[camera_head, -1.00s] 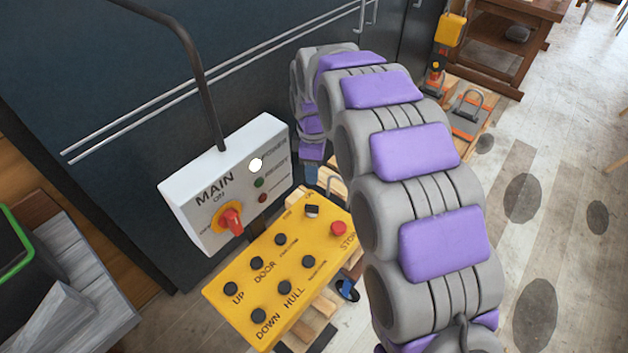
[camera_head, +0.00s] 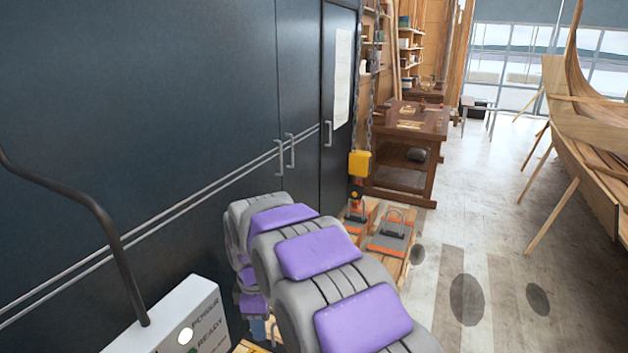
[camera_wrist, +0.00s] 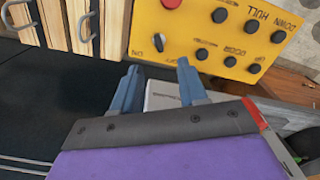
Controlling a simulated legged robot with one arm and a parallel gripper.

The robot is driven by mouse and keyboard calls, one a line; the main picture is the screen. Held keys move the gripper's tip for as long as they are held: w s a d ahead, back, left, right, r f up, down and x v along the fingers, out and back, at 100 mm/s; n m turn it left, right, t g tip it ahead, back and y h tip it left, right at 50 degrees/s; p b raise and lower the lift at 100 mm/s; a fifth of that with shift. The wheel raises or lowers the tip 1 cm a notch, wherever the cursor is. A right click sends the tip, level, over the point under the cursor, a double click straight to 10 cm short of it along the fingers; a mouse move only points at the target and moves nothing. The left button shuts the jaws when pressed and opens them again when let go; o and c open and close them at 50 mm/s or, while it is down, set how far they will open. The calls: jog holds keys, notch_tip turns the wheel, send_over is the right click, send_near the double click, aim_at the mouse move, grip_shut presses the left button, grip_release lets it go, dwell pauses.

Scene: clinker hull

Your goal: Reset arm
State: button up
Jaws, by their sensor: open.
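My gripper shows in the wrist view (camera_wrist: 157,85), its two blue-grey fingers apart with nothing between them. Beyond the fingertips lies the yellow control panel (camera_wrist: 229,58) with several black buttons and a red button. In the head view my purple and grey arm curls forward and down beside the dark cabinet wall. My gripper (camera_head: 260,330) is only partly visible there, low at the arm's end. The white power box (camera_head: 185,325) is at the bottom left, cut off by the frame. Whether the fingers touch the panel cannot be told.
A wooden workbench (camera_head: 408,145) stands behind. A wooden boat hull (camera_head: 590,140) on props is at the right. The floor between is clear.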

jog(key=s+d+r+m+b, duration=0.1)
jog(key=s+d+m+b, duration=0.1)
jog(key=s+d+m, duration=0.6)
jog(key=s+d+m+b, duration=0.15)
jog(key=s+d, duration=0.45)
jog(key=d, duration=0.6)
jog(key=s+d+f+m+b, duration=0.1)
jog(key=s+d+f+m, duration=0.1)
jog(key=s, duration=0.4)
jog(key=s+d+f+m+g+b, duration=0.1)
jog(key=s+d+m, duration=0.2)
jog(key=s, duration=0.3)
jog(key=s+d+f+m+b, duration=0.1)
jog(key=s+d+f+m, duration=0.1)
jog(key=s, duration=0.4)
jog(key=shift+s+d+f+m+g, duration=0.35)
jog(key=shift+d+m, duration=0.25)
jog(key=shift+m, duration=0.35)
